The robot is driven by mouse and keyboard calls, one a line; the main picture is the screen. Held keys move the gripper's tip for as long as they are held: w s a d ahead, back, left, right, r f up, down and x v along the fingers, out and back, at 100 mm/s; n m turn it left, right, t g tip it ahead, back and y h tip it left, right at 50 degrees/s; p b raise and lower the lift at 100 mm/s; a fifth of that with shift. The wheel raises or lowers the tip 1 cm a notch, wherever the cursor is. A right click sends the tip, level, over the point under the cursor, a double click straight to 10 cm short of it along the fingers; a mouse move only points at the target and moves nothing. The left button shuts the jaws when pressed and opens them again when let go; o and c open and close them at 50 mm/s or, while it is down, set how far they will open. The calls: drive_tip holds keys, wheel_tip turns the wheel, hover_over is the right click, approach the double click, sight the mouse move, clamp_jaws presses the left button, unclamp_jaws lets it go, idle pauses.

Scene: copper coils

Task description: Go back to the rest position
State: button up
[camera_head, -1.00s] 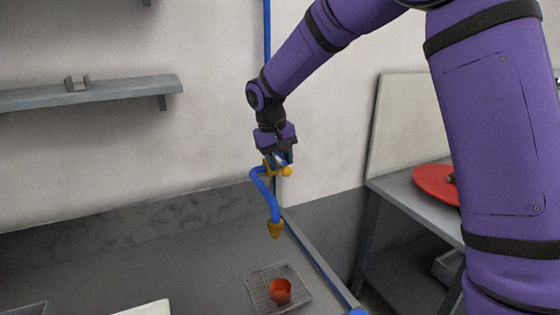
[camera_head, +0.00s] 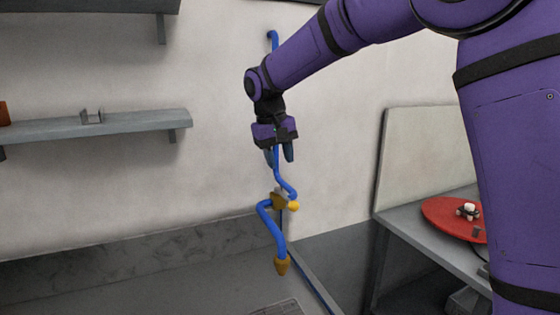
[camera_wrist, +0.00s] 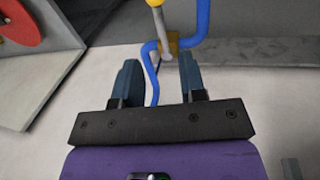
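My gripper (camera_head: 281,155) hangs fingers down in the head view, in front of the blue pipe (camera_head: 277,229) on the wall. In the wrist view my gripper (camera_wrist: 158,78) has its two fingers well apart, with no object gripped; the blue pipe (camera_wrist: 203,20) passes behind the gap between them. A brass valve body (camera_head: 279,201) with a yellow knob (camera_head: 293,206) sits on the pipe below my gripper, apart from it. The knob also shows in the wrist view (camera_wrist: 154,3). The pipe ends in a brass-coloured nozzle (camera_head: 282,267).
A side table (camera_head: 398,221) with a red disc (camera_head: 445,218) stands at the right. The grey counter (camera_head: 180,285) is below. Open air surrounds the gripper's left side.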

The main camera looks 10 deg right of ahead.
drive_tip(key=s+d+r+t+y, duration=0.1)
drive_tip(key=s+d+r, duration=0.2)
drive_tip(key=s+d, duration=0.35)
drive_tip(key=s+d+r+t, duration=0.1)
drive_tip(key=s+d+r, duration=0.25)
drive_tip(key=s, duration=0.65)
drive_tip(key=s+d+f+m+t, duration=0.1)
drive_tip(key=s+d+f, duration=0.1)
drive_tip(key=s, duration=0.7)
drive_tip(key=s+d+f+m+t+y, duration=0.1)
drive_tip(key=s+d+f+t, duration=0.1)
drive_tip(key=s, duration=0.7)
drive_tip(key=shift+d+f, duration=0.55)
drive_tip(key=shift+d, duration=0.55)
